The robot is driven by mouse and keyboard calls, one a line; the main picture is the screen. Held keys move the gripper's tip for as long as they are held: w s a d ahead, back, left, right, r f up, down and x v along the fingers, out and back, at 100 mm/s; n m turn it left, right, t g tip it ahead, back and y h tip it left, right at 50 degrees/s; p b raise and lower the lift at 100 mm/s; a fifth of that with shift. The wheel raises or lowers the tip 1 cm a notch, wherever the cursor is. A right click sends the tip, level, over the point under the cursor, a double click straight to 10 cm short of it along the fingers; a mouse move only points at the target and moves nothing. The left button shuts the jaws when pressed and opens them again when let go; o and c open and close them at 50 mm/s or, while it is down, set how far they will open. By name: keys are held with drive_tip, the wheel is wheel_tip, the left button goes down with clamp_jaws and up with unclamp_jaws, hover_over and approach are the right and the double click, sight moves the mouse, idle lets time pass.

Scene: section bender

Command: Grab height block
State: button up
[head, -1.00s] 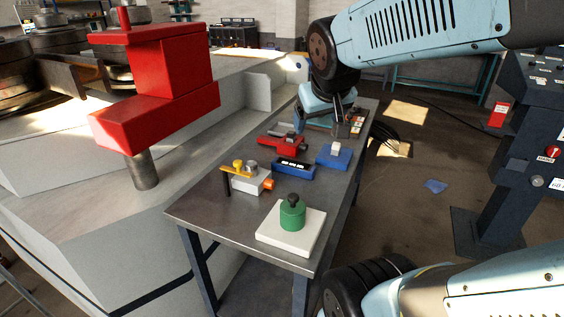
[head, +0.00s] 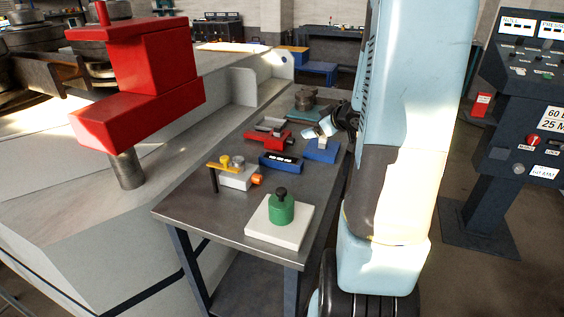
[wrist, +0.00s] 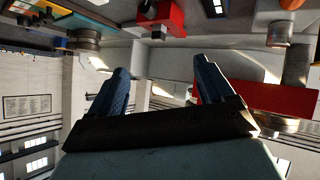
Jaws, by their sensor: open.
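I cannot tell for certain which part on the steel table (head: 225,215) is the height block. A blue base with a small pale cube on top (head: 321,152) sits near the table's right edge. Also there are a white plate with a green knob (head: 281,212), a pale block with a yellow arm and orange end (head: 238,178), a blue block with a dark face (head: 281,163) and a red clamp-like part (head: 270,137).
The red bender head (head: 150,80) on its post stands left of the table. A teal part with a dark cylinder (head: 306,100) is at the table's far end. A control console (head: 515,110) stands at right.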

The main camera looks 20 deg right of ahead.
drive_tip(key=s+f+n+g+y, duration=0.1)
drive_tip(key=s+f+y, duration=0.35)
drive_tip(key=f, duration=0.25)
approach(282, 158)
drive_tip(key=x, duration=0.2)
drive_tip(key=shift+w+d+f+y, duration=0.1)
drive_tip(key=shift+w+f+y, duration=0.15)
drive_tip(key=shift+w+f, duration=0.1)
drive_tip(key=x, duration=0.4)
drive_tip(key=shift+s+a, duration=0.2)
drive_tip(key=shift+a, duration=0.05)
drive_tip(key=shift+w+a+f, duration=0.25)
drive_tip(key=shift+w+f, duration=0.05)
drive_tip(key=shift+w, duration=0.2)
clamp_jaws()
